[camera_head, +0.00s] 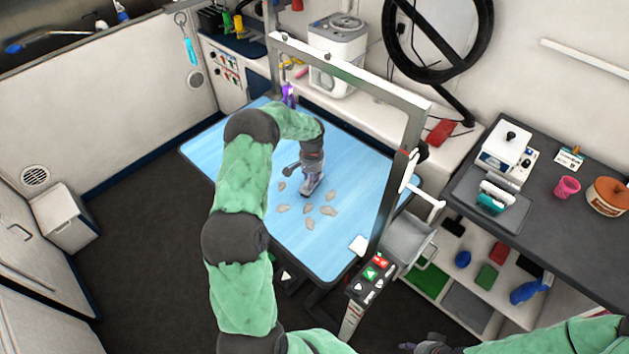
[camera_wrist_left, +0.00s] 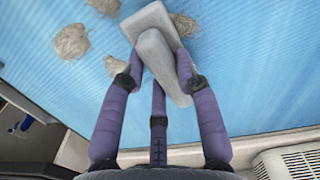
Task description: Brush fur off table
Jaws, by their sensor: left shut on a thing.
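A blue grooming table (camera_head: 345,165) stands mid-view, and it fills the left wrist view (camera_wrist_left: 250,90). Several beige fur clumps (camera_head: 307,209) lie scattered near its middle; some show in the left wrist view (camera_wrist_left: 70,41). My left gripper (camera_head: 311,184) points down at the tabletop among the clumps. It is shut on a pale grey brush (camera_wrist_left: 160,65), whose far end lies beside a clump (camera_wrist_left: 184,24). Whether the brush touches the table is unclear. My right gripper (camera_head: 432,345) is at the bottom edge, off the table; its fingers are too unclear to read.
A metal grooming frame (camera_head: 350,75) arches over the table's back and right side. A white piece (camera_head: 359,245) lies at the table's front right corner. A control panel (camera_head: 370,276) stands near it. A dark counter (camera_head: 545,215) with containers is at right. Floor is clear at left.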

